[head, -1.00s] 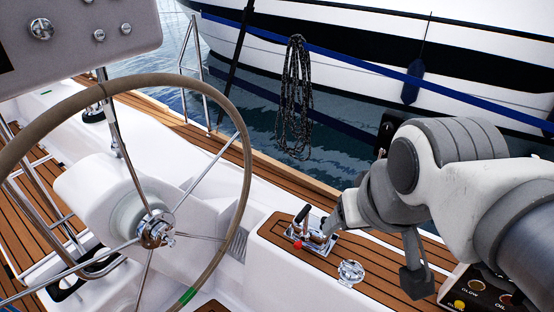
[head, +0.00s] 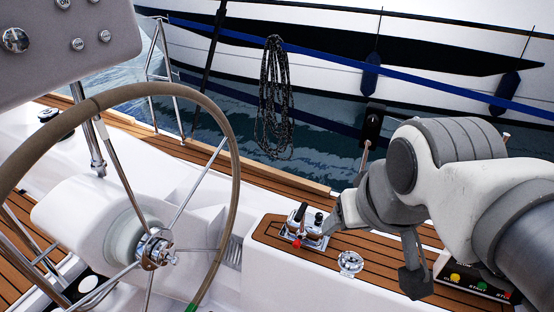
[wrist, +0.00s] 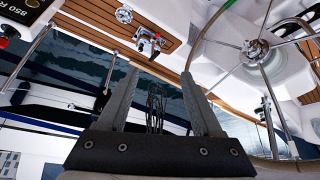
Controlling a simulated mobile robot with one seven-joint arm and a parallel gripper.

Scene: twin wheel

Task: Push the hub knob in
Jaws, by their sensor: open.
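The steering wheel (head: 236,190) stands at the left of the head view. Its chrome hub (head: 153,248) has a small hub knob (head: 171,258) sticking out at the centre. The hub also shows at the upper right of the wrist view (wrist: 254,49), where I cannot make out whether the knob is out or in. My gripper (wrist: 159,72) is open and empty, its two dark fingers spread apart in the wrist view. It is well apart from the hub and touches nothing visible. In the head view my arm comes in from the right, and the fingertips are hard to make out.
Throttle levers (head: 306,228) with a red knob stand on the teak-topped box, beside a chrome fitting (head: 350,263). An instrument pod (head: 65,40) is above the wheel. A button panel (head: 470,280) is at lower right. A rope coil (head: 273,95) hangs near the moored boat.

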